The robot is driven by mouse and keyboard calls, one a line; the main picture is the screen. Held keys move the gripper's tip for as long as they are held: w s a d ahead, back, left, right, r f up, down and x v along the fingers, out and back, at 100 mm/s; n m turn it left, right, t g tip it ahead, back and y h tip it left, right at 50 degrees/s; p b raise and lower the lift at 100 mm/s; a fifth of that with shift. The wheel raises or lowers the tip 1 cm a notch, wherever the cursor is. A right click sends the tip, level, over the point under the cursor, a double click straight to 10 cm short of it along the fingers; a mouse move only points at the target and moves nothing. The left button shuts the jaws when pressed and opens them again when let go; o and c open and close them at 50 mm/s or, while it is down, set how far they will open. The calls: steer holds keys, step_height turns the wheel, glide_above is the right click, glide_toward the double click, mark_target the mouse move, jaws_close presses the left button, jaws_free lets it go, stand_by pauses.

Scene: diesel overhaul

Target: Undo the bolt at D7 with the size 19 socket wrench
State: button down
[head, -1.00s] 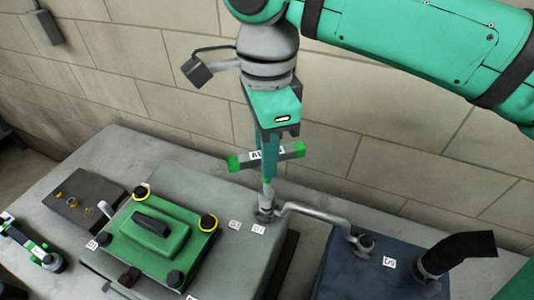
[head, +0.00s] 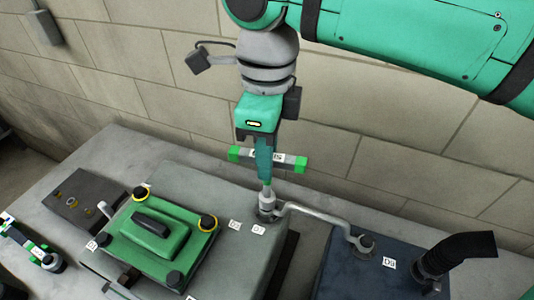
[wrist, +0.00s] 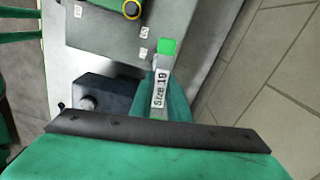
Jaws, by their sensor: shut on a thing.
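My gripper (head: 264,165) points down and is shut on the socket wrench (head: 292,162), a grey T-handle bar with green ends. The wrist view shows its label reading Size 19 on the bar (wrist: 160,90). Its shaft stands about upright, with the socket end down at the left flange of a grey pipe (head: 312,212). A tag that looks like D7 (head: 259,230) lies just in front of that flange. The bolt is hidden at the socket end, so I cannot tell how fully the socket sits on it.
A green cover (head: 165,254) with a black handle and yellow-ringed knobs sits on the grey block to the left. A dark blue block (head: 345,275) with a black hose (head: 460,250) stands at right. A dark tray (head: 88,210) lies far left. A wall rises behind.

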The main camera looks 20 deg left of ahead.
steer(key=shift+f, duration=0.45)
steer(key=n, duration=0.5)
steer(key=shift+a+n, duration=0.1)
steer(key=shift+n, duration=0.3)
steer(key=n, duration=1.1)
steer(key=shift+r, duration=0.1)
steer(key=n, duration=0.4)
steer(key=shift+s+n, duration=0.1)
steer(key=shift+n, duration=0.3)
